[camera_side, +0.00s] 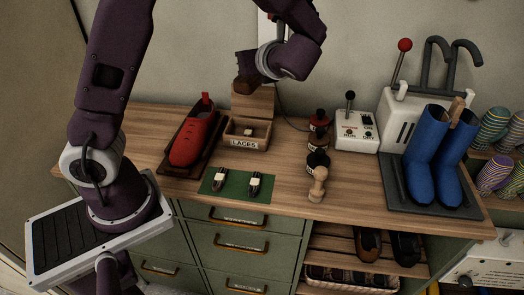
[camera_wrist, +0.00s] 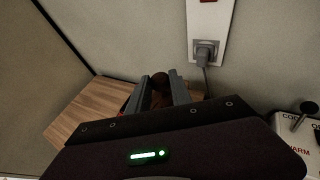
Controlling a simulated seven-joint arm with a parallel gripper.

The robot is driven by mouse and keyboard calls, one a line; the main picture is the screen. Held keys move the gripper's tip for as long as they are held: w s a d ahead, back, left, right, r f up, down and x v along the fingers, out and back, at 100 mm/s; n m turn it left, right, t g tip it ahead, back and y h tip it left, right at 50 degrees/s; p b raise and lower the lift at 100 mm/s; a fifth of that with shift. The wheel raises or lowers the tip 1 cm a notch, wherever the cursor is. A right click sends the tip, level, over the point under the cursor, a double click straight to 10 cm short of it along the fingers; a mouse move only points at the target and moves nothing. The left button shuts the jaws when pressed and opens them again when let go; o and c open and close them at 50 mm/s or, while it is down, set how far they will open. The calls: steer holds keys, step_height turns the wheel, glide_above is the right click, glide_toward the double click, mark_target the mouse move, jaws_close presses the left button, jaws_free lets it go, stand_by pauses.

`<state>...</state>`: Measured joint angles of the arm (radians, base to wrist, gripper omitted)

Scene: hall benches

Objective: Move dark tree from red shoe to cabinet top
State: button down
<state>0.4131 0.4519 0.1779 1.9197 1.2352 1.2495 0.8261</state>
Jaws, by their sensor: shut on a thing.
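My gripper (camera_side: 247,77) is raised above the back of the cabinet top, to the right of the red shoe (camera_side: 190,140). It is shut on a dark brown piece, the dark tree (camera_side: 246,88); in the wrist view the tree (camera_wrist: 160,98) shows between the two grey fingers (camera_wrist: 158,84), with a dark round knob. Much of the tree is hidden by the gripper. The red shoe lies apart from it on a dark tray. The wooden cabinet top (camera_side: 290,192) spreads below. A wooden box stands just under the tree; whether they touch is unclear.
A green mat (camera_side: 235,189) with small items, brushes (camera_side: 318,172), a white machine (camera_side: 355,133) and blue boots (camera_side: 424,150) take up other space. Bare wood shows at the front and far left.

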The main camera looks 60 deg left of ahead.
steer(key=w+d+m+t, duration=0.2)
steer(key=d, duration=0.8)
steer(key=shift+h, duration=0.4)
steer(key=f, duration=1.8)
steer(key=shift+s+a, duration=0.15)
steer(key=shift+a, duration=0.1)
steer(key=c, duration=1.2)
jaws_free()
steer(key=shift+f, duration=0.1)
steer(key=shift+o, duration=0.2)
